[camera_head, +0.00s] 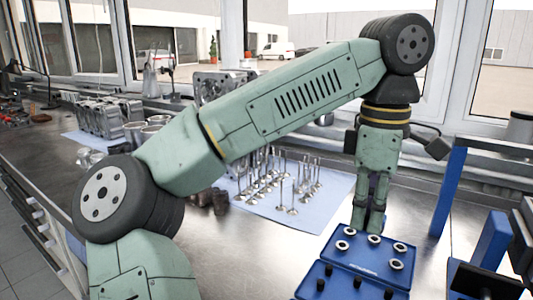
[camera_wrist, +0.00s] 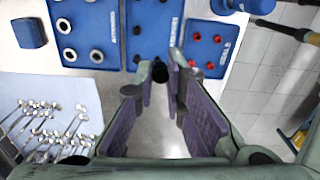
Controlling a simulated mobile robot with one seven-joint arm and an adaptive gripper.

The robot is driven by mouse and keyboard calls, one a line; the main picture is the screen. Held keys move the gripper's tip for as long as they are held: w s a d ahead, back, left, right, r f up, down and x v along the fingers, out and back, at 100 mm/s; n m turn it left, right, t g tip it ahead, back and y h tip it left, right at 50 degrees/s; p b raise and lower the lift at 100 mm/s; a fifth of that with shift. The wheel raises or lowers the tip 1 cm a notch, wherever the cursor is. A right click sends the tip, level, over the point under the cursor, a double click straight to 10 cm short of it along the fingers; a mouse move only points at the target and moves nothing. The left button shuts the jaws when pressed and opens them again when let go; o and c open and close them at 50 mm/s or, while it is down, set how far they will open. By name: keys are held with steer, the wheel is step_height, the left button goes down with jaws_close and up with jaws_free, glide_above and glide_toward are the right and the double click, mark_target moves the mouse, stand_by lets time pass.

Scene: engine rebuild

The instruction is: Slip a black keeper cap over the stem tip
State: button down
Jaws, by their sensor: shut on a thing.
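My gripper (camera_head: 368,215) points down beside the far edge of the blue tray. In the wrist view its purple-padded fingers (camera_wrist: 160,78) close on a small black keeper cap (camera_wrist: 160,71) at their tips. In the head view the fingers hide this cap. Several valves with thin upright stems (camera_head: 282,185) stand on a pale blue mat to the left of my gripper. They also show at the left of the wrist view (camera_wrist: 45,120), apart from my fingers. I cannot tell which stem is meant.
The blue tray (camera_head: 335,258) holds several pale rings and several black caps. Red pieces lie in a blue section (camera_wrist: 213,42) in the wrist view. A blue frame (camera_head: 447,190) stands at the right. Metal engine parts (camera_head: 105,115) crowd the bench's left.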

step_height(320, 180, down, 7)
steer(key=b, duration=0.5)
